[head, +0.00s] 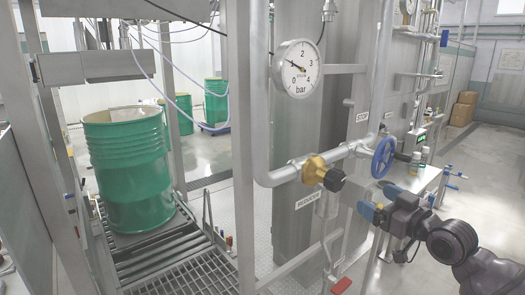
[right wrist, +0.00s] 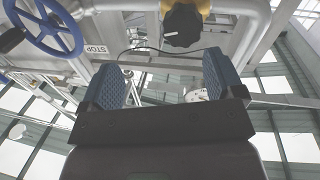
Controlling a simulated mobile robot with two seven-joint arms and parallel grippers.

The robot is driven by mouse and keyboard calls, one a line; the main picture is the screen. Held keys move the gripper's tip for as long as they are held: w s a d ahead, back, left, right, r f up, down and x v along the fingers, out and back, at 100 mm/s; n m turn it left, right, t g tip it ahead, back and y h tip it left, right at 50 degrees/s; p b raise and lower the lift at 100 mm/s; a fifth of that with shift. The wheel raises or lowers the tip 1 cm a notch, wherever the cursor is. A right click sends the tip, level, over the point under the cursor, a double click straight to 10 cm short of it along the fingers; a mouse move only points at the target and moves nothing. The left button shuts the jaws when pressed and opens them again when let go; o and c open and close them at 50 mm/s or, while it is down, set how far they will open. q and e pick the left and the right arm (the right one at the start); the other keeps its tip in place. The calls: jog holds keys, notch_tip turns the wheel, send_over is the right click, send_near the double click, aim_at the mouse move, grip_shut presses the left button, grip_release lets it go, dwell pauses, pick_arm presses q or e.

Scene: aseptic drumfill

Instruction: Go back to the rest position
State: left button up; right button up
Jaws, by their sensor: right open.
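My right gripper (head: 379,203) is in the right half of the head view, its arm coming in from the lower right. Its blue fingertips are apart with nothing between them. In the right wrist view the open fingers (right wrist: 163,82) show their ridged blue pads with an empty gap. The gripper is just below the blue handwheel (head: 384,158) and to the right of the black valve knob (head: 334,180). I see no contact with either. My left gripper is not in view.
A pressure gauge (head: 297,69) is on the pipework above the brass valve (head: 314,169). Small bottles stand on a ledge (head: 430,176) behind my right gripper. A green drum (head: 130,170) stands on a roller conveyor (head: 180,262) at left. Open floor (head: 490,190) lies at right.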

jog(key=s+f+m+h, duration=0.1)
jog(key=s+f+h, duration=0.1)
jog(key=s+f, duration=0.35)
jog(key=s+f+m+h, duration=0.1)
jog(key=s+f+h, duration=0.1)
jog(key=f, duration=0.7)
jog(key=s+f+m+h, duration=0.15)
jog(key=s+f, duration=0.25)
jog(key=f, duration=0.4)
jog(key=s+f+m+g+h, duration=0.1)
jog(key=s+f+g, duration=0.1)
jog(key=s+f, duration=0.5)
jog(key=s+f+m+g+h, duration=0.1)
jog(key=s+f+g+h, duration=0.1)
jog(key=s+f, duration=0.4)
jog(key=s, duration=0.5)
jog(key=shift+f+m, duration=0.35)
